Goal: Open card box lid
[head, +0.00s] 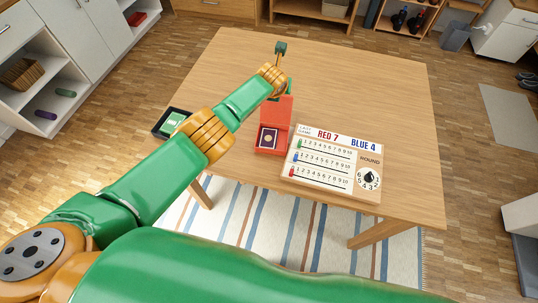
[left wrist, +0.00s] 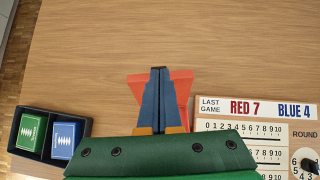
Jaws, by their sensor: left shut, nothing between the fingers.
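The red card box (head: 270,141) stands on the wooden table just left of the scoreboard. Its lid (head: 277,110) is raised and stands up at the far side, so a dark card deck (head: 267,139) shows inside. In the left wrist view, red parts of the box lid (left wrist: 183,84) show on both sides of my fingers. My left gripper (left wrist: 158,70) is shut and empty, close to the lid; I cannot tell whether it touches. In the head view its fingertips are hidden around the lid. My right gripper is not in view.
The scoreboard (head: 333,163) lies right of the box. A black tray (head: 159,132) with a green deck (head: 172,123) lies to the left, partly behind my arm; a blue deck (left wrist: 64,139) shows in the wrist view. The table's far and right parts are clear.

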